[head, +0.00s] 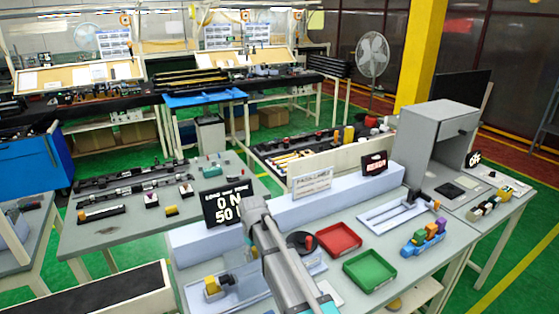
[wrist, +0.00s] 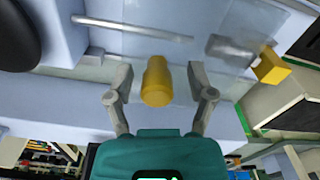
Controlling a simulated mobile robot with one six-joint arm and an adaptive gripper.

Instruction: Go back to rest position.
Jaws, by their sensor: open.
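My gripper (wrist: 159,72) shows in the wrist view with its two grey fingers spread apart. A yellow cylinder (wrist: 157,82) appears between the fingers, with a visible gap on each side. I cannot tell how far it lies from the fingertips in depth. In the head view my arm reaches over the front bench (head: 425,262), beside the load display (head: 222,204). The gripper itself cannot be made out clearly there.
A clear panel (wrist: 225,35) and a yellow block (wrist: 271,66) are close to the gripper. A red tray (head: 338,240), a green tray (head: 370,270) and a dark round knob (head: 299,241) lie right of the arm. A grey cabinet (head: 437,145) stands farther right.

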